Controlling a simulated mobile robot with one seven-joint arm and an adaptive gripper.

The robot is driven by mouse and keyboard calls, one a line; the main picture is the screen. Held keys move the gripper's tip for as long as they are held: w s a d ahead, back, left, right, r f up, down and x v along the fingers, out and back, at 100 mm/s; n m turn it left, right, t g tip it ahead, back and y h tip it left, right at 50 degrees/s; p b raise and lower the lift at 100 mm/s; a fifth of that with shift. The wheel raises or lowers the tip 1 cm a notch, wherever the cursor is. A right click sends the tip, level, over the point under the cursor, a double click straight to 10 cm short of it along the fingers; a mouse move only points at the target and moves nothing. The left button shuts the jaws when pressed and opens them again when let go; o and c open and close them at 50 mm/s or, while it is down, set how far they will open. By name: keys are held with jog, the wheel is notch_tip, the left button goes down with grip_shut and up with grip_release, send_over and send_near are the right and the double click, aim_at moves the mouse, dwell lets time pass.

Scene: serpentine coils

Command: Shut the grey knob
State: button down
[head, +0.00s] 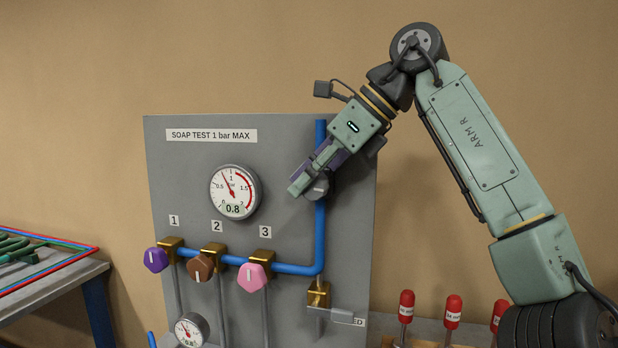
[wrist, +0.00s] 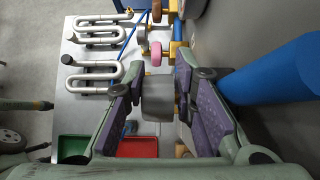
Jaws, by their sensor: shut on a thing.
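The grey knob (head: 319,187) sits on the upright blue pipe at the right of the grey panel, mostly covered by my gripper in the head view. My gripper (head: 309,184) reaches it from the upper right and is shut on it. In the wrist view the grey knob (wrist: 158,98) is between the purple-padded fingers of my gripper (wrist: 157,88). How far the knob is turned I cannot tell. The panel gauge (head: 235,192) shows 0.8 on its display.
A purple knob (head: 156,260), a brown knob (head: 200,267) and a pink knob (head: 255,277) stand below labels 1, 2 and 3. A brass lever valve (head: 318,294) is under the blue pipe (head: 320,232). Red-capped items (head: 453,307) stand lower right. Silver coils (wrist: 95,75) show in the wrist view.

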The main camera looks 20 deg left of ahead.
jog(key=shift+a+f+h, duration=0.1)
jog(key=shift+h, duration=1.1)
jog(key=c, duration=1.3)
grip_release()
